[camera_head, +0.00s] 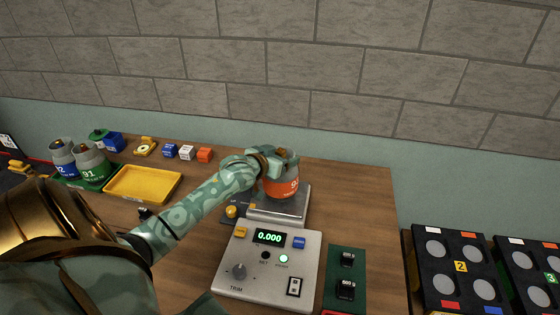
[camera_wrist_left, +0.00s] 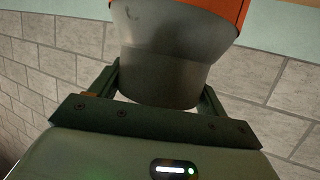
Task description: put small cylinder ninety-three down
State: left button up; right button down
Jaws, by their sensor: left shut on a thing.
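Small cylinder ninety-three (camera_head: 282,187), grey with an orange band, is upright over the square metal pan (camera_head: 290,213) of the scale (camera_head: 262,272). My left gripper (camera_head: 272,158) is shut on the cylinder's grey top. In the left wrist view the cylinder (camera_wrist_left: 175,60) stands between the two fingers of the left gripper (camera_wrist_left: 163,85), its orange band at the top edge. The scale's green display (camera_head: 269,238) reads 0.000. A gap between cylinder and pan cannot be made out. My right gripper is out of view.
A yellow tray (camera_head: 143,184) lies left on the wooden table, beside a green tray with grey cylinders (camera_head: 90,162). Small coloured blocks (camera_head: 186,152) line the back. A green mat (camera_head: 346,262) with black weights is right of the scale. Black racks (camera_head: 459,265) stand beyond the table's right edge.

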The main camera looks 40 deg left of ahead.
pick_arm(q)
jog(key=shift+a+f, duration=0.1)
jog(key=shift+f, duration=0.5)
jog(key=o, duration=2.1)
jog(key=shift+f, duration=0.15)
jog(key=shift+c, duration=0.2)
jog(key=shift+s, duration=0.1)
jog(key=shift+s, duration=0.1)
jog(key=p+v, duration=0.1)
jog(key=v, duration=1.1)
jog(key=shift+p, duration=0.35)
